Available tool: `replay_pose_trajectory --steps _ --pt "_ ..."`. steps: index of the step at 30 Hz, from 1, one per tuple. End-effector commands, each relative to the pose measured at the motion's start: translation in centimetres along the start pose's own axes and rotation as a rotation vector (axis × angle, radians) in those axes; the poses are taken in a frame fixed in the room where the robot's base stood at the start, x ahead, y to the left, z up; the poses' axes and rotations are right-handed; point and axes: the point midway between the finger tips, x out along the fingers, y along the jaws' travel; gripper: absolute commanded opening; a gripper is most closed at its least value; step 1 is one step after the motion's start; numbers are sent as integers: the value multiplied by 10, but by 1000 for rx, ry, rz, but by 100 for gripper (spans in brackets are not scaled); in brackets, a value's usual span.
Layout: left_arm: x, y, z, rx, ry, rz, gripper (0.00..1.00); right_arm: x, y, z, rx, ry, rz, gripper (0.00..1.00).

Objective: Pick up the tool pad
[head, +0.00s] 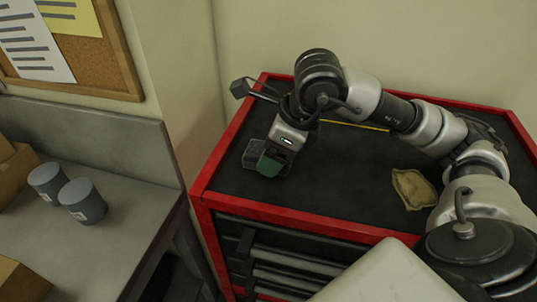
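A small dark grey block (251,154) lies on the black top of the red tool cabinet, near its left side. A green piece (269,164) sits beside it at the lower end of my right gripper (272,160). I cannot tell which of these is the tool pad. My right arm reaches in from the right, and its gripper points down at the cabinet top right beside the block. The fingertips are hidden or too small to read, so I cannot tell whether it is open or shut. My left gripper is not in view.
A tan cloth-like pouch (413,188) and a thin yellow strip (357,125) lie on the red-edged cabinet (310,199). A grey bench (130,205) at left holds two grey cylinders (82,200) and cardboard boxes (18,172). The cabinet's front middle is clear.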

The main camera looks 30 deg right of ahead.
Motion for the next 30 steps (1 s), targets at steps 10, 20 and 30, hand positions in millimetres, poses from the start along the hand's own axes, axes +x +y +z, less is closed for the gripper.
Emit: replay_pose_trajectory --steps 10,20,30 --pt "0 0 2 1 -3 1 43 0 0 0 0 0 0 40" --pt "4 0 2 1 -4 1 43 -11 0 6 -1 -5 -1 40" --pt "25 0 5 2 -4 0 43 -70 10 -11 2 -2 -9 40"
